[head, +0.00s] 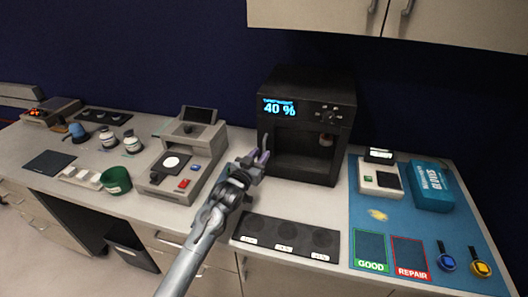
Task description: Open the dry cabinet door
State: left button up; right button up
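The dry cabinet (308,122) is a black box on the counter, with a blue display reading 40 % at its upper left and small buttons at its upper right. Its front door looks closed, with a dark glass-like panel and a small item faintly visible at the right. A pale vertical handle (265,141) shows near the front's left edge. My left gripper (257,157) is just below and left of the handle, its fingertips slightly apart with nothing visible between them. Whether it touches the handle is unclear. My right gripper is out of view.
A grey instrument (188,155) stands left of my arm. A black strip with round pads (286,238) lies in front of the cabinet. A blue mat (375,214) with a small device and a blue box (432,187) is to the right. Wall cupboards (440,22) hang above.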

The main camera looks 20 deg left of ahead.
aim_at(264, 150)
pick_arm(q)
jog(key=shift+w+d, duration=0.2)
jog(key=shift+w, duration=1.6)
jog(key=shift+c, duration=0.2)
grip_shut()
